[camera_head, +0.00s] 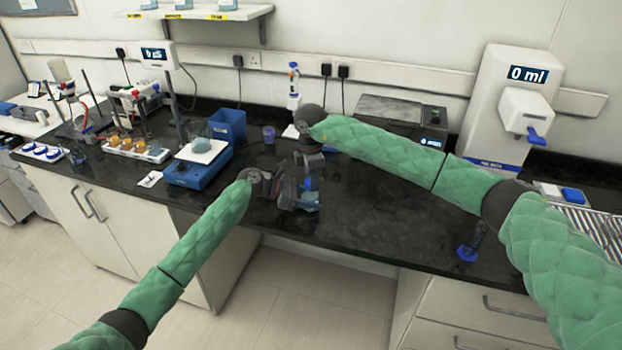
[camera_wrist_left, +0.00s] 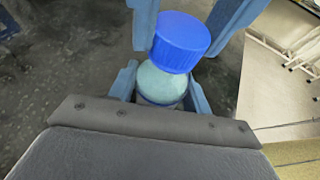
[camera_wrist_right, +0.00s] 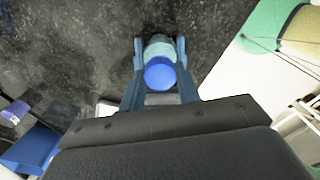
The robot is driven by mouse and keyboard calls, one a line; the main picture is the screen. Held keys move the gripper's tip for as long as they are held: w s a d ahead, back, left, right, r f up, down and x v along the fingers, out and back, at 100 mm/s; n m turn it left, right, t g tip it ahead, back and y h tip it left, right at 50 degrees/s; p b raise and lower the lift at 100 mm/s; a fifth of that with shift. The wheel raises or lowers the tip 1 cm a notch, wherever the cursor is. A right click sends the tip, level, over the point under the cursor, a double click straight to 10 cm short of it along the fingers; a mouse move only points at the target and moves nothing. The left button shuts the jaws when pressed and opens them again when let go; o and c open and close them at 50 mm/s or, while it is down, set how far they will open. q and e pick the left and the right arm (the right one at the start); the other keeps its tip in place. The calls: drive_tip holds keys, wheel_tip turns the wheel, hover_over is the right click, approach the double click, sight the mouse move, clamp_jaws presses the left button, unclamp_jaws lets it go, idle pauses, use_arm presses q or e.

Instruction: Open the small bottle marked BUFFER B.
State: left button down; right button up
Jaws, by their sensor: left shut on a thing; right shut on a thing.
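A small bottle with a pale blue-green body (camera_wrist_left: 160,84) and a ribbed blue cap (camera_wrist_left: 181,42) shows in the left wrist view. My left gripper (camera_wrist_left: 160,92) is shut on the bottle body, one finger on each side. My right gripper (camera_wrist_left: 190,25) is shut on the blue cap, its fingers flanking it. The right wrist view also shows the cap (camera_wrist_right: 159,74) and body (camera_wrist_right: 160,48) between the fingers. I cannot tell whether the cap is seated or lifted off. No label is readable. In the head view both grippers meet above the black bench, mostly hiding the bottle.
A blue balance (camera_head: 188,172) and a blue bin (camera_head: 228,126) stand to the left. A dispenser reading 0 ml (camera_head: 520,95) stands at the right. A small blue-based vessel (camera_head: 468,252) stands near the front edge.

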drive_tip(key=n, duration=0.7)
drive_tip(key=shift+w, duration=0.1)
drive_tip(key=n, duration=0.6)
drive_tip(key=shift+r, duration=0.1)
drive_tip(key=n, duration=0.7)
drive_tip(key=shift+w, duration=0.1)
use_arm(q)
drive_tip(key=shift+s, duration=0.1)
use_arm(e)
drive_tip(key=n, duration=0.7)
use_arm(q)
drive_tip(key=shift+d, duration=0.1)
use_arm(e)
drive_tip(key=n, duration=0.5)
drive_tip(key=shift+r+n, duration=0.1)
drive_tip(key=shift+n, duration=0.3)
drive_tip(key=n, duration=1.2)
drive_tip(key=shift+n, duration=0.4)
drive_tip(key=n, duration=0.5)
drive_tip(key=shift+n, duration=0.4)
drive_tip(key=shift+r, duration=0.25)
